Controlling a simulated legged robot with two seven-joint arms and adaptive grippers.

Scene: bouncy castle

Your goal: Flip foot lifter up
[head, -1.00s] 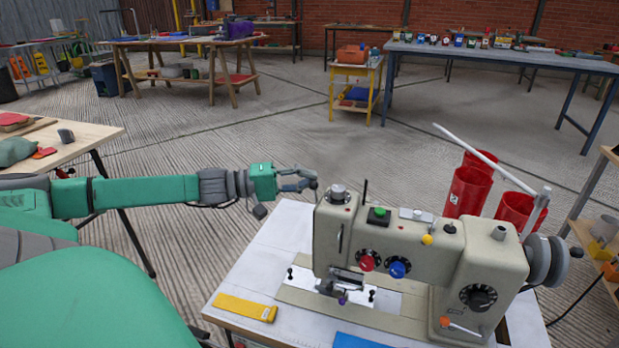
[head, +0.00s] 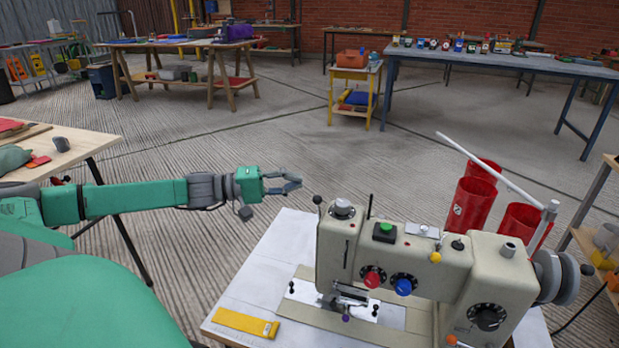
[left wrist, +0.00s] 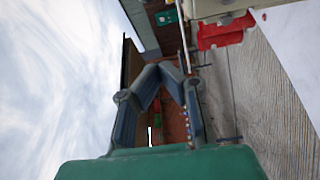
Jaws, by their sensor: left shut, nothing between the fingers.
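A beige sewing machine (head: 395,260) stands on a white-topped table. A thin lever with a black ball tip (head: 317,200) stands up at the left end of its head; I take it for the foot lifter. The presser foot (head: 346,297) is below the head, over the metal plate. My left gripper (head: 298,181) is shut and empty, up and to the left of the ball tip, with a visible gap between them. In the left wrist view its blue-grey fingers (left wrist: 164,75) come together, with part of the beige machine (left wrist: 215,8) at the top right. My right gripper is out of view.
Red bins (head: 472,203) and a white rod (head: 490,168) stand behind the machine. A yellow block (head: 245,323) lies on the table's front left. A wooden table (head: 75,150) is at the far left. The floor behind my left gripper is clear.

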